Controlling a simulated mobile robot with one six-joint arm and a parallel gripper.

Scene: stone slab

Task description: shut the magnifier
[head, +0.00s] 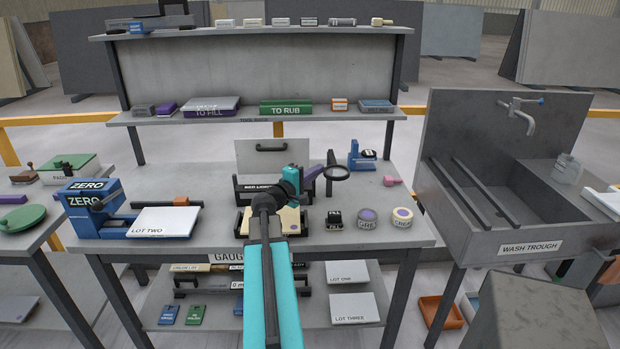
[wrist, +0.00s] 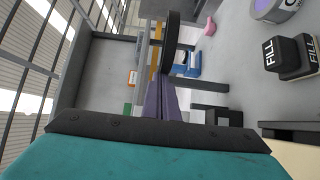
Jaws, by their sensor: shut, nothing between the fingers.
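The magnifier shows as a black ring (head: 337,174) standing out over the bench in the head view, just right of my gripper. In the wrist view its dark ring (wrist: 172,42) is seen nearly edge-on, just beyond my fingertips. Its mount and hinge are not clear, partly hidden by my arm. My gripper (head: 319,168) is teal and black with purple fingers, shut and empty. The fingers point up and right towards the ring's left side; I cannot tell whether they touch it. The shut fingers (wrist: 158,88) also show in the wrist view.
A raised grey panel (head: 272,157) stands behind my gripper. A blue stand (head: 361,157) is behind the ring. A blue ZERO device (head: 90,210) is at left. Shelves rise behind the bench.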

